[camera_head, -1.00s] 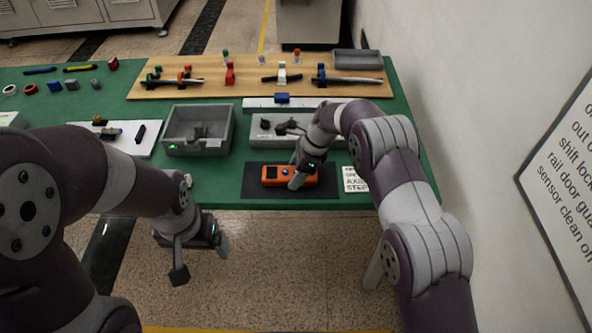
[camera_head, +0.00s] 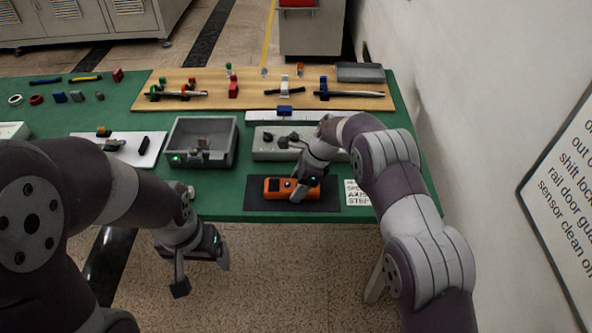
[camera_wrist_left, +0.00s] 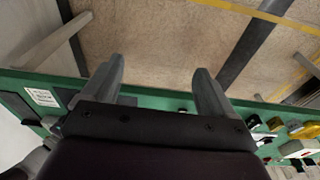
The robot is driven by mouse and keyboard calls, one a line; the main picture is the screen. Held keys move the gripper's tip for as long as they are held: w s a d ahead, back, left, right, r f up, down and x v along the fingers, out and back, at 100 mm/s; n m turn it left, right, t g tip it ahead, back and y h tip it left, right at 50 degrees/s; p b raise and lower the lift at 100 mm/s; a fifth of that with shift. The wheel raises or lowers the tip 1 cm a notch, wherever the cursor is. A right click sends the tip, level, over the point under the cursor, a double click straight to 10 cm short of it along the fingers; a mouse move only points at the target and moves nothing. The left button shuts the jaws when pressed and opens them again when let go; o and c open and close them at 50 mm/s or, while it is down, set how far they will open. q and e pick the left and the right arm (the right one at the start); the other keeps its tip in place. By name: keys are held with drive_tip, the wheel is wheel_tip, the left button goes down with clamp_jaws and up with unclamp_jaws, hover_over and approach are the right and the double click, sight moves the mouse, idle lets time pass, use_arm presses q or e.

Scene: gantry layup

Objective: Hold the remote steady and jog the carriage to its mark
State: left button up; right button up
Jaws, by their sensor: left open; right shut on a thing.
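The orange remote (camera_head: 274,188) lies on a black mat (camera_head: 255,201) near the table's front edge. My right gripper (camera_head: 304,187) is shut on the remote from above and hides its right part. A small blue block (camera_head: 284,110), which looks like the carriage, sits near the middle of a white rail (camera_head: 258,116) behind the grey box. I cannot make out a mark on the rail. My left gripper (camera_head: 202,274) is open and empty in front of the table, below its edge. Its two spread fingers show in the left wrist view (camera_wrist_left: 158,78), with nothing between them.
A printed card (camera_head: 356,196) lies right of the mat. A grey tray (camera_head: 172,153) and a long grey box (camera_head: 262,149) stand behind it. A wooden board (camera_head: 215,90) with several clamps and tools spans the back. A wall with a sign (camera_head: 565,190) is at right.

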use_arm(q)
drive_tip(key=shift+c, duration=0.4)
clamp_jaws()
idle(1.3)
